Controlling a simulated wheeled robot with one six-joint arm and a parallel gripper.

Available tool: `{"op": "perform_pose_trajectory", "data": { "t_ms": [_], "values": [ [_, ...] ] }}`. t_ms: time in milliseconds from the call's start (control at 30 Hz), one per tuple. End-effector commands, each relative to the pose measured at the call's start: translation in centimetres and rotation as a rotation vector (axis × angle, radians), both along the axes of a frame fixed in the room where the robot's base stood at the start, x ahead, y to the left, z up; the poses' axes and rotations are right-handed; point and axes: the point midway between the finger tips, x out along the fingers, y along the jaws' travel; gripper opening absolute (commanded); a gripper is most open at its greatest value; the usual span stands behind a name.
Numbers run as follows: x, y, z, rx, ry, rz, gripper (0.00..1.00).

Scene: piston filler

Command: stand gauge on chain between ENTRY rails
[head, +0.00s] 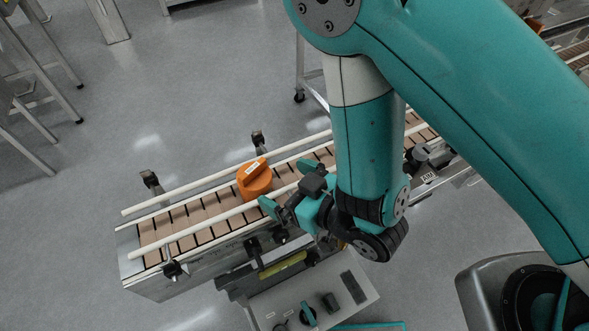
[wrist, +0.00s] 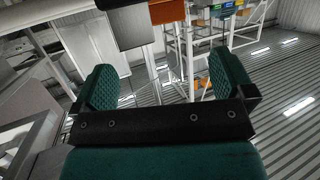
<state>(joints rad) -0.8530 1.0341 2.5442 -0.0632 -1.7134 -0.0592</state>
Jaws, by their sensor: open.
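The orange gauge (head: 254,181), a short round block with a pale label on top, stands on the brown slatted chain (head: 190,216). It appears upright between the far white rail (head: 188,187) and the near white rail (head: 192,230). My gripper (head: 287,187) is open and empty just right of the gauge, at the near rail, with its fingers apart and toward it. In the wrist view my gripper (wrist: 166,80) shows two green pads spread wide with nothing between them. An orange patch at that view's top edge may be the gauge; I cannot tell.
Dark rail clamps (head: 151,181) stand along the conveyor's far side, with another (head: 173,269) on the near side. A control panel (head: 315,295) with knobs sits in front of the conveyor. Open floor (head: 180,90) lies behind. My arm hides part of the conveyor at right.

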Motion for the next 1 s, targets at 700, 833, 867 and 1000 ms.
{"op": "perform_pose_trajectory", "data": {
  "t_ms": [700,833,867,1000],
  "values": [
    [4.5,-2.3,6.3,-0.122,0.375,-0.14,1.0],
    [4.1,-3.9,9.2,-0.164,0.506,-0.143,1.0],
    [3.8,-4.2,9.9,-0.174,0.536,-0.14,1.0],
    [2.1,-6.3,13.2,-0.23,0.66,-0.118,1.0]
  ]
}}
